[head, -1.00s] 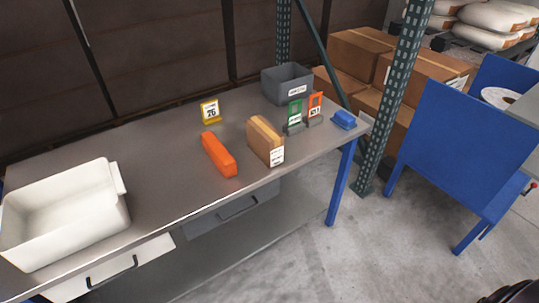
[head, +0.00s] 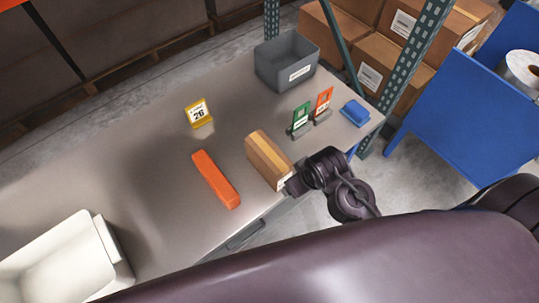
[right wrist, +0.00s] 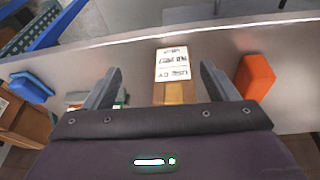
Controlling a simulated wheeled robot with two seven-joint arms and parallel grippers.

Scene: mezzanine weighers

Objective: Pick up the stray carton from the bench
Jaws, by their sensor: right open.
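The stray carton (head: 266,158) is a tan cardboard box with a paler strip along its top. It stands on the grey metal bench (head: 150,185) near the front edge. My right gripper (head: 291,184) is at the carton's near end. In the right wrist view my right gripper (right wrist: 160,84) is open, its two fingers apart. The carton (right wrist: 174,92) shows between them with a gap on each side and its white printed label facing the camera. Part of the carton is hidden behind the gripper body. My left gripper is not in view.
An orange block (head: 216,179) lies left of the carton. A yellow number sign (head: 199,113), green sign (head: 301,118), orange sign (head: 323,103), blue object (head: 355,112) and grey bin (head: 286,62) stand farther back. A white tub (head: 62,262) is at lower left.

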